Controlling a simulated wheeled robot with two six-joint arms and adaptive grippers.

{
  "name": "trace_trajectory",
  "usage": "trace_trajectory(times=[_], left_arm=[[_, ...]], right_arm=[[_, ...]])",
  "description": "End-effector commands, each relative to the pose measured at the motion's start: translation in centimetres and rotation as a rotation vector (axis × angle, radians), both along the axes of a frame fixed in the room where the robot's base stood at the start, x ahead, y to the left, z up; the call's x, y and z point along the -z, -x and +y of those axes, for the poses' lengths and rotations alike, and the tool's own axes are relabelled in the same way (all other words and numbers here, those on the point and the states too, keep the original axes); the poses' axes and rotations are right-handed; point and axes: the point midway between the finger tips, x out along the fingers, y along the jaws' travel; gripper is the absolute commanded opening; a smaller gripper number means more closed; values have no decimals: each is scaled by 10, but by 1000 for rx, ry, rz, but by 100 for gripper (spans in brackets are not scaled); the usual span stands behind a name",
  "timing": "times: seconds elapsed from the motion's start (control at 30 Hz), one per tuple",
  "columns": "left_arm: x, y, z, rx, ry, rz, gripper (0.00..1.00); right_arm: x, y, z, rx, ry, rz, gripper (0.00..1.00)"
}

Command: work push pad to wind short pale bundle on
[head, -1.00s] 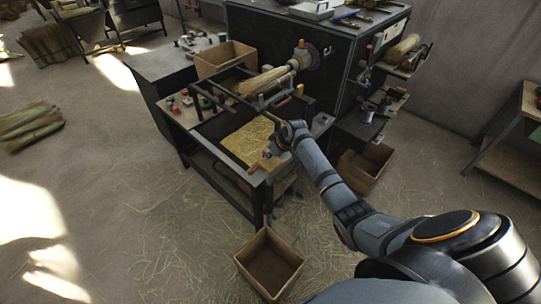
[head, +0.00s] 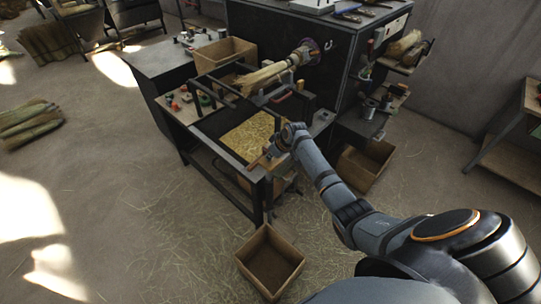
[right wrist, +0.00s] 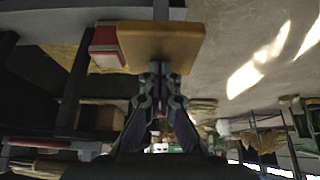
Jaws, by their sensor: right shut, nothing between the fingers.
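The pale bundle (head: 265,76) lies nearly level on the winding machine, its right end at the round holder (head: 305,52) and its loose straws spreading to the left. A wooden push pad (head: 259,163) sits at the near edge of the machine's table. In the right wrist view the pad (right wrist: 160,44) is a tan block with a red piece (right wrist: 107,47) beside it. My right gripper (right wrist: 159,72) is shut and empty, its tips at the pad's edge; whether they touch it I cannot tell. In the head view my right gripper (head: 277,147) partly hides that area. My left gripper is not in view.
A straw-filled tray (head: 248,136) is in the table below the dark frame bars. An empty box (head: 269,262) stands on the floor in front, and another box (head: 365,163) stands to the right. Straw-strewn floor is clear at the lower left.

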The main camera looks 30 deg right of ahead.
Motion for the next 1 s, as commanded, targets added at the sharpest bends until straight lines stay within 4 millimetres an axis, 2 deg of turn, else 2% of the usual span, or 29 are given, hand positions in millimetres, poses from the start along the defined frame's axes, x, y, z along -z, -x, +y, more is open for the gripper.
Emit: trace_trajectory(times=[0.03, 1.0], left_arm=[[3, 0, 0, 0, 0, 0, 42], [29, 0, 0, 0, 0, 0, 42]], right_arm=[[6, 2, 0, -1, -1, 7, 0], [47, 3, 1, 0, -2, 11, 0]])
